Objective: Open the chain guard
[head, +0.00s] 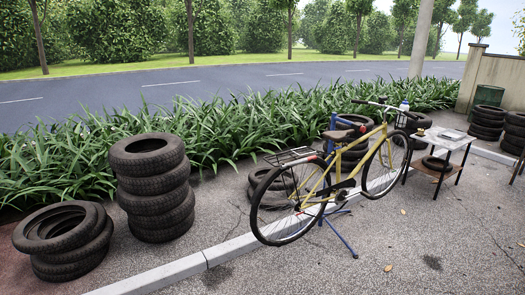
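A yellow bicycle (362,138) stands on the pavement right of centre, held by a blue stand (343,243). Its rear wheel is nearer to me and to the left, and its front wheel faces away to the right. The chain guard would sit low on the frame by the crank and rear wheel; it is too small here to pick out, and I cannot tell whether it is open or shut. Neither of my grippers shows in the head view.
A tall tyre stack (155,187) and a lower one (62,262) stand on the left. A small table (443,138) with items on it is right of the bicycle. More tyres (487,123) are at the far right. A kerb (180,272) crosses the ground. The front right pavement is clear.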

